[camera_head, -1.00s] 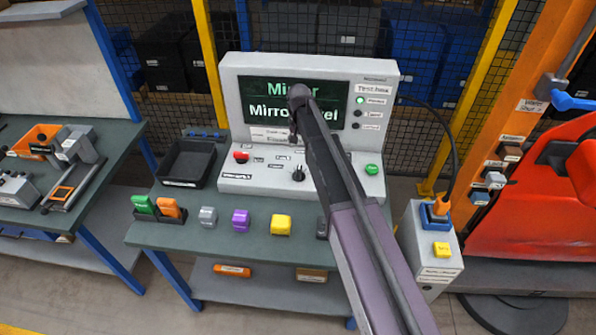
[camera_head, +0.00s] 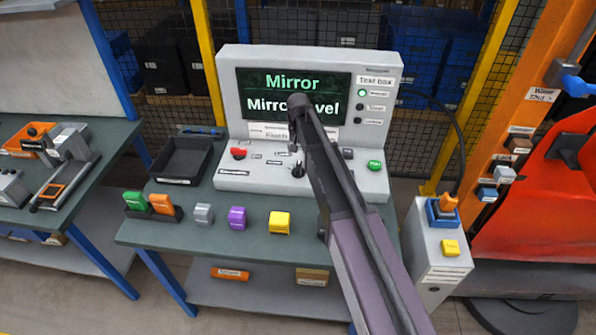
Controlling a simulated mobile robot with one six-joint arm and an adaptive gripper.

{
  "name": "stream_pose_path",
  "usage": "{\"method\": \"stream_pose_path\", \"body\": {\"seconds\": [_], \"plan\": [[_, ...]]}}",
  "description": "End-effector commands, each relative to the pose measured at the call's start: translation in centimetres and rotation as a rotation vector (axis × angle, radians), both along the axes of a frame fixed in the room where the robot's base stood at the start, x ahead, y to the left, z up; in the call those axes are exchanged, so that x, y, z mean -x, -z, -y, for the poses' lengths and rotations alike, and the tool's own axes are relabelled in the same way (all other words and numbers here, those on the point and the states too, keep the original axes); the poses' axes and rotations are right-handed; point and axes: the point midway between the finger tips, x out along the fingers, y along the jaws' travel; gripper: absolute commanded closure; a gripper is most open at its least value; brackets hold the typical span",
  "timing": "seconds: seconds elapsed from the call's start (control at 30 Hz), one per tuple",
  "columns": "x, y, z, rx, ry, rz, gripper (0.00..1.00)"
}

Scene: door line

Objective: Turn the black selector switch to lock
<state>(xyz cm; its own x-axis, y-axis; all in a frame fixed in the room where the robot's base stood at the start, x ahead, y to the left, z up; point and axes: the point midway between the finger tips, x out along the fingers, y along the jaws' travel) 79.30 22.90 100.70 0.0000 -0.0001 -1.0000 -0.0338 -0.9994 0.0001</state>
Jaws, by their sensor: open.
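The black selector switch (camera_head: 298,170) is a dark knob on the sloped lower panel of the light grey test box (camera_head: 226,85). The knob shows just left of my arm, and its small labels are too small to read. My arm reaches up over the panel from the lower right. My gripper (camera_head: 293,146) shows only as a small dark part just above the knob, partly hidden by the arm. It is open with nothing seen in it. Whether it touches the knob cannot be told.
A red button (camera_head: 239,153) and a green button (camera_head: 375,165) flank the knob's panel. A black tray (camera_head: 184,158) stands left. Green, orange, grey, purple and yellow (camera_head: 279,222) blocks line the bench's front. A grey pedestal (camera_head: 436,270) stands right.

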Motion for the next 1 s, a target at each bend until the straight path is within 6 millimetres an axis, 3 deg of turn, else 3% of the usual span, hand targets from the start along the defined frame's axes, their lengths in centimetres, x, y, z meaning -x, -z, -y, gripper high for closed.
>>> {"method": "stream_pose_path", "body": {"seconds": [0.6, 1.0], "plan": [[0.0, 5.2, -0.1, 0.0, -0.001, 0.0, 0.37], [0.0, 6.9, -0.1, 0.0, -0.001, 0.0, 0.37]]}}
